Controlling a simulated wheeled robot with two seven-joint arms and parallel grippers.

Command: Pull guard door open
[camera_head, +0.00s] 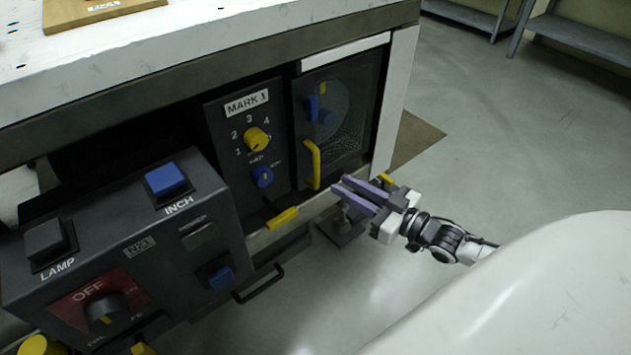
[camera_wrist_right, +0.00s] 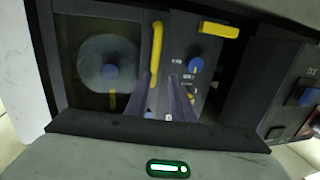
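The guard door (camera_head: 342,115) is a dark framed panel with a see-through mesh window at the right end of the bench front, and it looks closed. Its yellow bar handle (camera_head: 313,165) stands upright on the door's left side. My right gripper (camera_head: 345,192) has purple fingers, open with a gap between them, just right of and below the handle, pointing toward it. In the right wrist view the handle (camera_wrist_right: 156,55) shows beyond the fingertips (camera_wrist_right: 163,80), close to the left finger; I cannot tell whether they touch. My left gripper is not in view.
Left of the door is the MARK I panel (camera_head: 245,150) with a yellow knob (camera_head: 257,138) and a blue knob. A grey control box (camera_head: 125,245) with INCH and LAMP buttons juts out at the front left. The floor to the right is clear.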

